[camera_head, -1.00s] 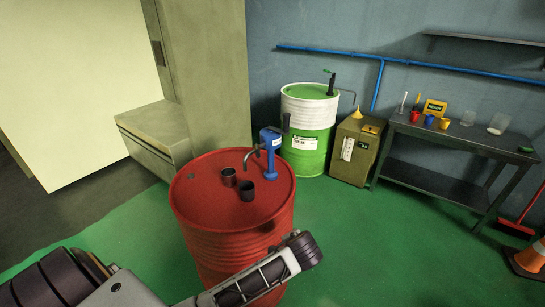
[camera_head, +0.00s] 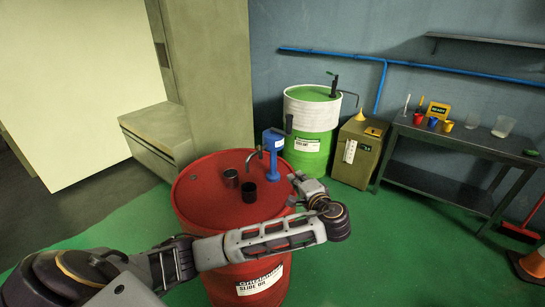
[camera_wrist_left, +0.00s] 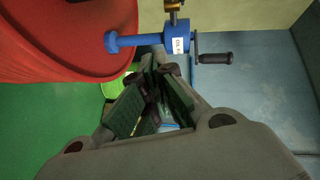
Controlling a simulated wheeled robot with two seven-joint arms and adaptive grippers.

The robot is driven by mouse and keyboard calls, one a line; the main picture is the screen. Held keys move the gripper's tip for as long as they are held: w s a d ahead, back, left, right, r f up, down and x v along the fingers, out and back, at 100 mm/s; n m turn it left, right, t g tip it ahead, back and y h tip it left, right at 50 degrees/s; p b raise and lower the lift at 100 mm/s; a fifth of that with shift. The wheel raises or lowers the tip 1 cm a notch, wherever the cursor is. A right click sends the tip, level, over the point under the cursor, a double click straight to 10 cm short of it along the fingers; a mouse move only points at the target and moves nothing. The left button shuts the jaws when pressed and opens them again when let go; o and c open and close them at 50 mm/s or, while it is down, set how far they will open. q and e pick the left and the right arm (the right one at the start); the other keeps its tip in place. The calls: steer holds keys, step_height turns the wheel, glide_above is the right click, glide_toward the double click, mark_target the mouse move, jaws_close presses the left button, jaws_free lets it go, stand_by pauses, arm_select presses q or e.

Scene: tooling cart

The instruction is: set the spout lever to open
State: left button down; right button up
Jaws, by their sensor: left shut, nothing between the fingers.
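A blue hand pump (camera_head: 273,150) with a curved grey spout (camera_head: 252,157) and a dark crank handle (camera_head: 288,124) stands on the red drum (camera_head: 208,205). In the left wrist view, the blue pump (camera_wrist_left: 140,40) lies sideways across the top, with its black crank grip (camera_wrist_left: 216,58) and a brass-coloured part (camera_wrist_left: 177,18) at the upper edge. I cannot clearly make out the spout lever or its setting. My left gripper (camera_head: 295,177) is at the drum's right rim, just right of and below the pump; its green-padded fingers (camera_wrist_left: 158,75) are shut and empty, apart from the pump.
Behind are a green-and-white drum (camera_head: 310,113), an olive cabinet (camera_head: 357,155) and a workbench (camera_head: 455,140) with small containers. An orange cone (camera_head: 530,265) stands at the right edge.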

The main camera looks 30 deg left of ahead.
mark_target(260, 151)
arm_select(q)
steer(key=shift+n+y, duration=0.3)
steer(key=shift+y, duration=0.4)
steer(key=r, duration=0.2)
steer(key=a+r, duration=0.1)
steer(key=r, duration=0.1)
steer(key=shift+w, duration=0.25)
steer(key=shift+f, duration=0.1)
steer(key=w+a+f+p, duration=0.1)
steer(key=w+a+p, duration=0.2)
steer(key=a, duration=0.8)
steer(key=shift+w, duration=0.25)
